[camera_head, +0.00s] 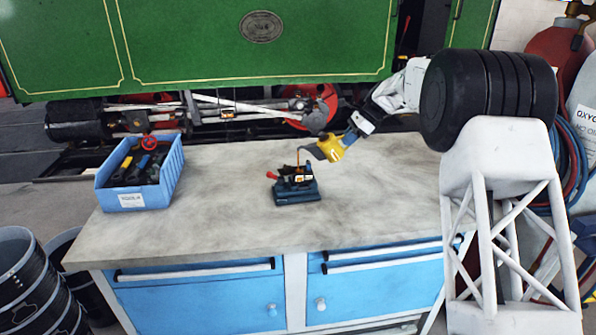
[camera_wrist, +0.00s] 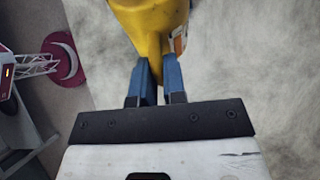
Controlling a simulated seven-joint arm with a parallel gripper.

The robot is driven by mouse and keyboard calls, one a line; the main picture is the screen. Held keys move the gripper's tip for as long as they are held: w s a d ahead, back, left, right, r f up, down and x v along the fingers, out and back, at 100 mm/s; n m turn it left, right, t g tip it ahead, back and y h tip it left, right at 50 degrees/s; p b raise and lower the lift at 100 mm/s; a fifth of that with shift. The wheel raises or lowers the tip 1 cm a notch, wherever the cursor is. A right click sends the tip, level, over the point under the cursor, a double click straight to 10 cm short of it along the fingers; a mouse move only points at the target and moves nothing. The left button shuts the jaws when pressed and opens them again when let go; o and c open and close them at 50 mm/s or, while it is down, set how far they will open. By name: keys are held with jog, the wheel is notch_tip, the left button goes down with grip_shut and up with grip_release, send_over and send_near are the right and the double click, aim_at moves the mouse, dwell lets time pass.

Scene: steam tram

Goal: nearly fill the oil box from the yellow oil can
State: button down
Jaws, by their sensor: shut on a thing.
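The yellow oil can (camera_head: 331,147) is held tilted above the bench, its grey spout pointing left. It also shows close up at the top of the wrist view (camera_wrist: 152,28). My gripper (camera_head: 348,137) is shut on it, with blue fingers on both sides in the wrist view (camera_wrist: 157,82). The small dark oil box (camera_head: 296,178) sits on a dark blue base on the bench, below and left of the can. A thin amber line runs from the spout tip down to the box, like a stream of oil. The oil level inside is too small to tell.
The grey workbench (camera_head: 230,225) is mostly clear. A blue bin (camera_head: 127,198) of tools stands at its left end. A red handle (camera_head: 272,175) sticks out left of the box. The green tram (camera_head: 190,45) stands behind; gas cylinders (camera_head: 556,48) are at right.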

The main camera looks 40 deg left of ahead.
jog(key=shift+r, duration=0.2)
jog(key=shift+s+a+r, duration=0.1)
jog(key=shift+r, duration=0.2)
jog(key=shift+f, duration=0.15)
dwell(1.0)
jog(key=shift+f, duration=0.3)
jog(key=shift+f+y, duration=0.3)
jog(key=shift+f, duration=0.15)
dwell(1.4)
jog(key=shift+r, duration=0.45)
dwell(0.6)
dwell(0.3)
